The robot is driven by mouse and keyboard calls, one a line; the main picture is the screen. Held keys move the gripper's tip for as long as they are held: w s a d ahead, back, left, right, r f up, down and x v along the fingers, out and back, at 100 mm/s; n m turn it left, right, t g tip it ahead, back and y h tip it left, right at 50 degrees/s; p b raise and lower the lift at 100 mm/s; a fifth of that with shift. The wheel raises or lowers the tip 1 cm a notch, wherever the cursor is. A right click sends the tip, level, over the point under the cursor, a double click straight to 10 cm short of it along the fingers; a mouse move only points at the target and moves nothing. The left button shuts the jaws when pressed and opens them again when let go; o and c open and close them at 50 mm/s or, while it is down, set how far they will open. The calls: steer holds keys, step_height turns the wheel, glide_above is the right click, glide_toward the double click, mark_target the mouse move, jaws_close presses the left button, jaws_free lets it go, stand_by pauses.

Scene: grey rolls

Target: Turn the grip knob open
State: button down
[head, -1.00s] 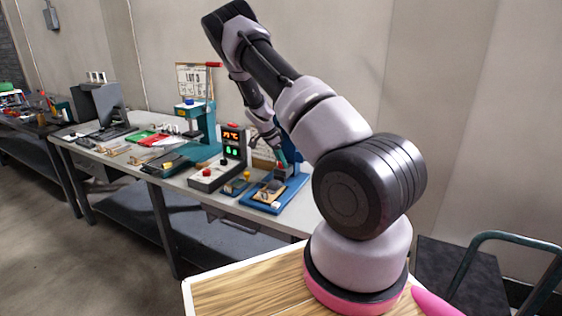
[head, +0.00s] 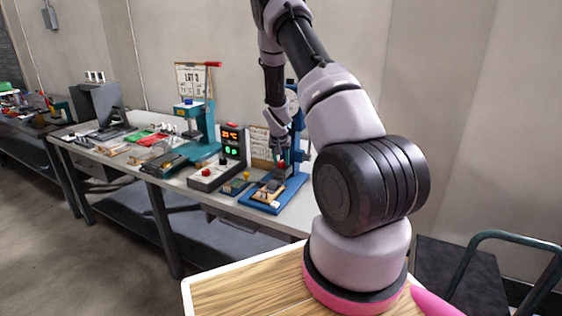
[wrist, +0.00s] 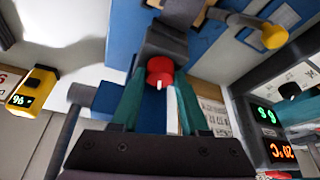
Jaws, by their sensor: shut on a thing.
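The grip knob (wrist: 160,68) is red with a white mark and sits on a dark grey block in the wrist view. My gripper (wrist: 159,77) has its two green fingers on either side of the knob and is shut on it. In the head view my gripper (head: 283,157) reaches down to the blue fixture (head: 291,194) on the bench. The knob is small there and mostly covered by the fingers.
A control box (head: 232,143) with red and green digits stands left of the blue fixture. A teal press (head: 205,130) stands further left on the bench (head: 228,205). A yellow-topped knob (wrist: 273,36) is close by in the wrist view.

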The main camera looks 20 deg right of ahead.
steer(key=n+y, duration=0.1)
steer(key=n, duration=0.1)
steer(key=n+t, duration=0.1)
steer(key=n, duration=0.2)
steer(key=shift+d+y, duration=0.15)
steer(key=shift+y, duration=0.25)
stand_by(0.3)
steer(key=shift+c, duration=2)
jaws_free()
steer(key=v, duration=1.1)
steer(key=shift+d, duration=0.1)
